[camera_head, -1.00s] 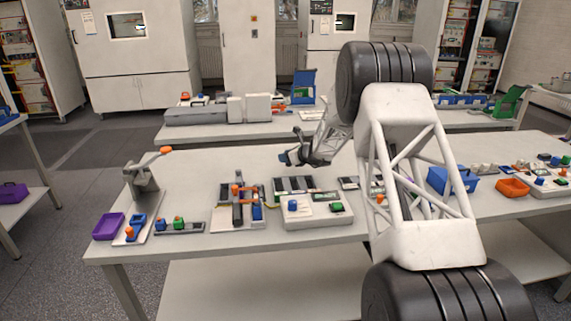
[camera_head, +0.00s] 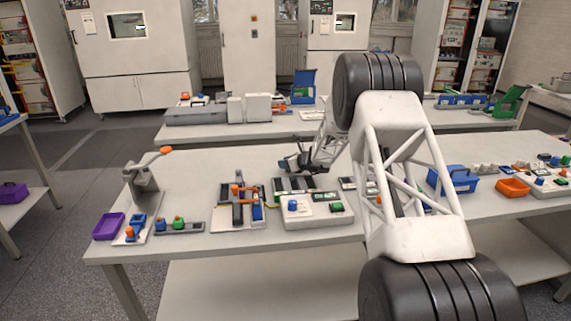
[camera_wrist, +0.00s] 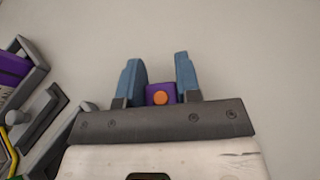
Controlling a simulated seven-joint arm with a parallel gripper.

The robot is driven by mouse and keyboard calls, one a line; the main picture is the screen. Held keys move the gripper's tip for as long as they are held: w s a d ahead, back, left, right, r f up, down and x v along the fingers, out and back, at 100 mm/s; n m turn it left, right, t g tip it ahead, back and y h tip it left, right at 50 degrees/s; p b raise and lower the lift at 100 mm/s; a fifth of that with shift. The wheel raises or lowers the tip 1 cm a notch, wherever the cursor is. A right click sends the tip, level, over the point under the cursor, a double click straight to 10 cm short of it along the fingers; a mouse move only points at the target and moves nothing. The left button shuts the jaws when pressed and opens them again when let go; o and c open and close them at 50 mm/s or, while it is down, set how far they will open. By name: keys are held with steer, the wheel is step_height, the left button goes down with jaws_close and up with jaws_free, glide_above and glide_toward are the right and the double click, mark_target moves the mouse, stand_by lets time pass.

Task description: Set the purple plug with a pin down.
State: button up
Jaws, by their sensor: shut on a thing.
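The purple plug (camera_wrist: 154,92) shows in the wrist view as a small purple block with a round orange part (camera_wrist: 161,98) facing the camera. My gripper (camera_wrist: 158,80) has its two blue fingers on either side of the plug and is shut on it. Beyond the fingertips the wrist view shows only a plain pale surface; I cannot tell how far the plug is from it. In the head view my gripper (camera_head: 290,165) is small, over the back middle of the table, and the plug cannot be made out there.
A white device with a blue and a green block (camera_head: 316,222) stands in front of my gripper in the head view. Left of it are a grey fixture (camera_head: 224,214) and a purple tray (camera_head: 101,232). The back left of the table (camera_head: 215,165) is bare.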

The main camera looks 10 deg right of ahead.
steer(key=shift+f, duration=0.15)
steer(key=o, duration=0.9)
steer(key=shift+r, duration=0.2)
steer(key=v, duration=1.2)
steer(key=shift+f, duration=0.15)
